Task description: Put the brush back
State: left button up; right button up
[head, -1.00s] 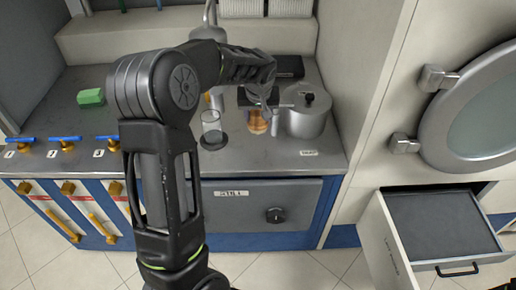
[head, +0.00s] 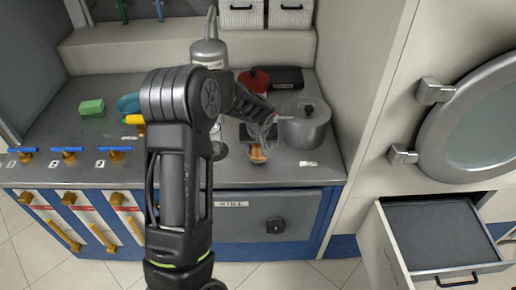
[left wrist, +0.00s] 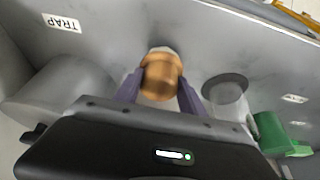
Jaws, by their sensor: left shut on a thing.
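The brush, a rounded copper-brown piece (head: 257,154) in the head view, hangs from my left gripper (head: 257,140) over the front of the grey counter (head: 325,150). In the left wrist view the brown piece (left wrist: 161,76) sits between the two purple-grey fingers of my left gripper (left wrist: 160,88), which are shut on it. A pale end shows beyond it. The rest is hidden by the gripper, and I cannot tell whether it touches the counter. My right gripper is in neither view.
A grey lidded pot (head: 304,128) stands close right of the gripper. A red can (head: 252,79) and black box (head: 285,77) are behind. A green block (head: 92,107) lies left. An open drawer (head: 395,245) juts out at right, below a round door (head: 484,125).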

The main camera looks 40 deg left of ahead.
pick_arm(q)
jog(key=shift+f, duration=0.75)
jog(key=shift+f, duration=0.2)
jog(key=o, duration=1.3)
jog(key=shift+r, duration=0.15)
